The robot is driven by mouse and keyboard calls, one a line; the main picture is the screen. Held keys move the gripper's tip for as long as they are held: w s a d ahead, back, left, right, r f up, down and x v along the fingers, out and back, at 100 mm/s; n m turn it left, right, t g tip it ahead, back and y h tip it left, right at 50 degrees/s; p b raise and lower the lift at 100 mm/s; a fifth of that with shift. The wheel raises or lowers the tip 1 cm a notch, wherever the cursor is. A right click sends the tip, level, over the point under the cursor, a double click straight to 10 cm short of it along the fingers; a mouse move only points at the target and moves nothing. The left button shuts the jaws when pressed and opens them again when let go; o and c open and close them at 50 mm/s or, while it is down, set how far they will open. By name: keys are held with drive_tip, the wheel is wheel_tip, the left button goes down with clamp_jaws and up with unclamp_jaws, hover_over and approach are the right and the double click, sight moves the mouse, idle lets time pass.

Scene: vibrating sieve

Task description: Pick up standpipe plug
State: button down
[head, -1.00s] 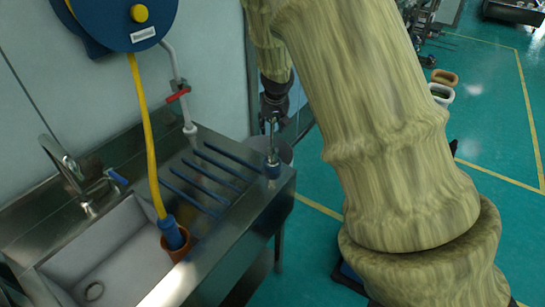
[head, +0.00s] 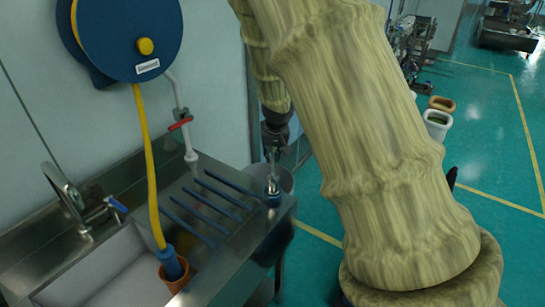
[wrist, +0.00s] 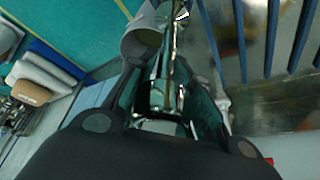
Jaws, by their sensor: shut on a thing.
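The standpipe plug (head: 273,186) looks like a slim shiny metal pipe with a blue base. It stands roughly upright at the right end of the steel sink's drainboard, by the edge. My gripper (head: 271,160) comes down from above and is shut on its upper part. In the wrist view, my gripper (wrist: 168,98) has its dark fingers on both sides of the shiny metal pipe (wrist: 169,65). Whether the blue base touches the drainboard I cannot tell. The fingers hide part of the pipe.
Blue bars (head: 205,207) lie on the drainboard left of the plug. A grey bin (wrist: 140,40) stands just beyond the sink's end. A yellow hose (head: 149,160) runs from a blue reel (head: 120,40) to an orange-brown cup (head: 174,277). A red-handled pipe (head: 181,122) is on the wall.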

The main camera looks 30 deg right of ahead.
drive_tip(key=shift+r+p, duration=1.45)
drive_tip(key=shift+p, duration=0.2)
drive_tip(key=shift+r, duration=0.1)
drive_tip(key=shift+r+p, duration=0.15)
drive_tip(key=shift+p, duration=0.2)
drive_tip(key=shift+s+a, duration=0.15)
drive_tip(key=shift+s, duration=0.1)
drive_tip(key=s+a+b, duration=0.1)
drive_tip(key=s+a, duration=0.3)
drive_tip(key=s, duration=0.2)
drive_tip(key=s+a+r+b, duration=0.1)
drive_tip(key=s+a, duration=0.3)
drive_tip(key=s, duration=0.3)
drive_tip(key=shift+r+b, duration=0.15)
drive_tip(key=shift+b, duration=0.25)
drive_tip(key=shift+a, duration=0.1)
